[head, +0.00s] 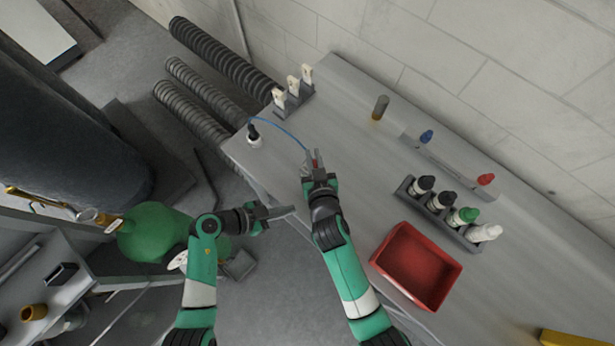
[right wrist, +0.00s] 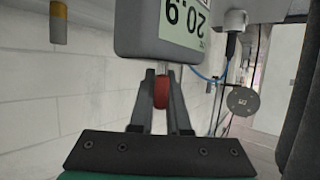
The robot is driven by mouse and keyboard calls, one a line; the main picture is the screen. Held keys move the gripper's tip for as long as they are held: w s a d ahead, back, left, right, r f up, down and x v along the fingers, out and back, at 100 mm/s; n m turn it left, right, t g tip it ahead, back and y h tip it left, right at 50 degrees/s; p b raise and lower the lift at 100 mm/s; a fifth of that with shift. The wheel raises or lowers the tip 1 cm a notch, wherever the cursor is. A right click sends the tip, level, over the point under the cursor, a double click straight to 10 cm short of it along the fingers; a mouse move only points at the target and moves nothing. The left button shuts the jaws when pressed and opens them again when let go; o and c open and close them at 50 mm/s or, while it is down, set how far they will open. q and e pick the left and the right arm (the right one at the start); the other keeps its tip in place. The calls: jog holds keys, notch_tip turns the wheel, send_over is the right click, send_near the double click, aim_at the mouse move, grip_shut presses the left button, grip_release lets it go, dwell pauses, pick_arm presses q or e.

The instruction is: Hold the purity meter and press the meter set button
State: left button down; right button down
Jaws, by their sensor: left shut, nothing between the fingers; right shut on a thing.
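The purity meter (right wrist: 175,30) is a grey box with a display showing 20.9 upside down, at the top of the right wrist view and cut off by its edge. A red part (right wrist: 160,92) below its casing sits between the fingers of my right gripper (right wrist: 161,85), which is shut on it. In the head view my right gripper (head: 316,167) is over the bench and the meter looks small and partly hidden. My left gripper (head: 290,211) is shut and empty, lower left of the right one, near the bench's front edge. I cannot make out the set button.
A blue cable (head: 283,130) runs from the meter toward a black-topped fitting (head: 253,133) at the bench (head: 350,130) corner. A red tray (head: 378,262) and a bottle rack (head: 437,213) stand to the right. A white-piece holder (head: 296,101) stands behind. Floor lies below the left gripper.

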jog(key=c, duration=0.8)
grip_release()
